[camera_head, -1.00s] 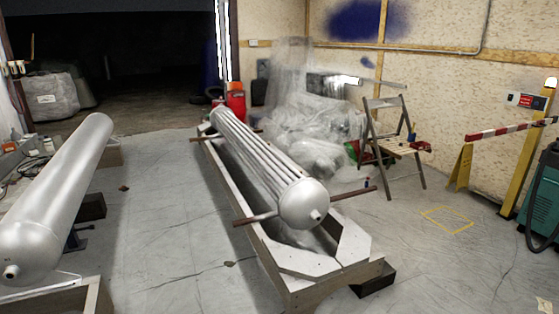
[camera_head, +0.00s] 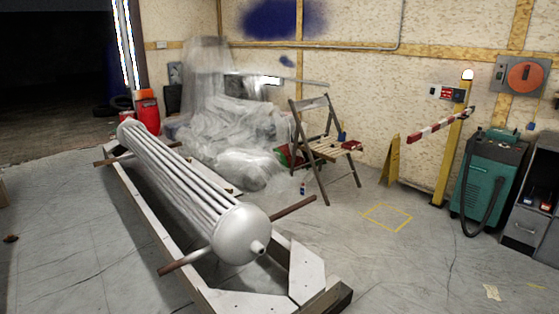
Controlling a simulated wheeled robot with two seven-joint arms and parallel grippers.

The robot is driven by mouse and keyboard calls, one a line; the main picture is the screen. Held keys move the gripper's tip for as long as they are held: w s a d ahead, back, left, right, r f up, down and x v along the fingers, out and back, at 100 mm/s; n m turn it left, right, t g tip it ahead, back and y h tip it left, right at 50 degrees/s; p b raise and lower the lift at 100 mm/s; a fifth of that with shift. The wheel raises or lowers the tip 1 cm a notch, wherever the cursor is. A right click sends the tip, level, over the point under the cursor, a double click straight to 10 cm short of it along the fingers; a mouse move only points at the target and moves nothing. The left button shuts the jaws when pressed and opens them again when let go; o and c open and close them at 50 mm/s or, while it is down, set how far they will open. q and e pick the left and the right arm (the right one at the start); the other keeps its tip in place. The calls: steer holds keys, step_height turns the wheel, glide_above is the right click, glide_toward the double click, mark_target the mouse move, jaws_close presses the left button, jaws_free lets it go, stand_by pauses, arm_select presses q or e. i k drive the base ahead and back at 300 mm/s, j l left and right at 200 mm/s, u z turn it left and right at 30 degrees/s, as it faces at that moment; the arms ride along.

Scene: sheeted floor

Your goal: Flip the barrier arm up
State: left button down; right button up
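The barrier arm (camera_head: 436,126) is a red-and-white striped bar at the right of the head view. It runs slightly slanted, its right end at a yellow post (camera_head: 452,150) with a lamp on top. Its left end is near a yellow stand (camera_head: 391,162); I cannot tell whether they touch. A small sign or control box (camera_head: 446,93) is by the post's top. Neither of my grippers shows in the view.
A silver tank (camera_head: 190,190) lies in a wooden cradle (camera_head: 158,218) at left centre. A wooden chair (camera_head: 324,146) stands mid-view. A teal machine (camera_head: 488,178) and a grey cabinet (camera_head: 527,220) are right of the post. Floor around the yellow taped square (camera_head: 387,217) is clear.

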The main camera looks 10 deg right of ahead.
mark_target(412, 139)
steer(key=i+l+z, duration=0.15)
steer(key=z, duration=0.25)
steer(key=i+z, duration=0.65)
steer(key=z, duration=0.15)
steer(key=i+z, duration=0.3)
steer(key=z, duration=0.15)
steer(key=i+j+z, duration=0.1)
steer(key=i+z, duration=0.2)
steer(key=i, duration=1.6)
steer(key=i+j, duration=0.35)
steer(key=i, duration=0.15)
steer(key=i+j+u, duration=0.1)
steer(key=i+j, duration=0.3)
steer(key=i, duration=0.1)
